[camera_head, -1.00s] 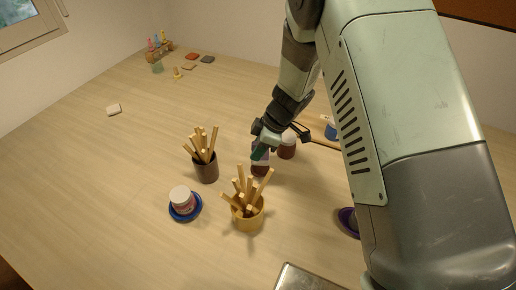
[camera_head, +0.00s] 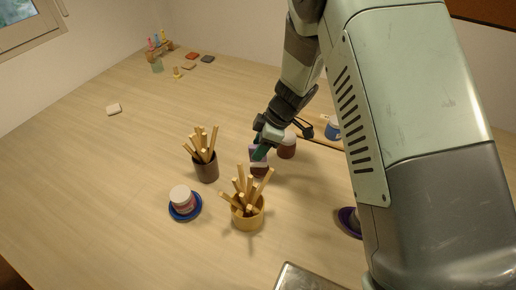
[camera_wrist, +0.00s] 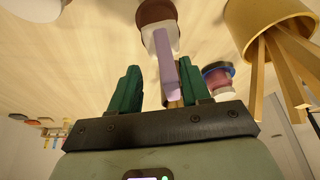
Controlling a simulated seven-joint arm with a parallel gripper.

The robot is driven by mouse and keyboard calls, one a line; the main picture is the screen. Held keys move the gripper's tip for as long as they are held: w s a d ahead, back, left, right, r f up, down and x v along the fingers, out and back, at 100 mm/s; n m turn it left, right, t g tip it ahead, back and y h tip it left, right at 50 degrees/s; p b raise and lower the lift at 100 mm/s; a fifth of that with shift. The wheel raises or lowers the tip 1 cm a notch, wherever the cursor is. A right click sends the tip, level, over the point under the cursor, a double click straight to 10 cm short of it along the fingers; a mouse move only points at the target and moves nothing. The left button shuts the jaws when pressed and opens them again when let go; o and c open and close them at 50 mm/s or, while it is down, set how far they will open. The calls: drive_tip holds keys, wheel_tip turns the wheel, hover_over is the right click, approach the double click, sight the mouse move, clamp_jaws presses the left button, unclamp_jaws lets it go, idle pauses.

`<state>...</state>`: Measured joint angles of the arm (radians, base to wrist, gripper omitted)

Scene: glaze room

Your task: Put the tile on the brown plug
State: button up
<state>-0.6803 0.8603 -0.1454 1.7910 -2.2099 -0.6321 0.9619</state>
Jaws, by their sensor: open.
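The tile is a pale purple flat block (camera_head: 258,151) in the head view, just below my gripper (camera_head: 261,149). In the wrist view the tile (camera_wrist: 180,79) shows beyond and between the two green fingers of my gripper (camera_wrist: 162,88), which are apart. A squat brown piece with a pale top (camera_head: 259,170), which looks like the brown plug, stands on the table directly under the tile. It also shows in the wrist view (camera_wrist: 154,11). The tile looks to be at its top, but I cannot tell if they touch. My fingers partly cover the tile.
A yellow cup of sticks (camera_head: 246,218) stands close in front, and a dark cup of sticks (camera_head: 206,168) to the left. A brown jar with a white top (camera_head: 287,149) stands close behind right. A pink jar (camera_head: 182,199) sits on a blue saucer (camera_head: 196,213). The left table is mostly clear.

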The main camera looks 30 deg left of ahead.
drive_tip(key=v, duration=1)
drive_tip(key=shift+r, duration=0.3)
drive_tip(key=shift+d, duration=0.15)
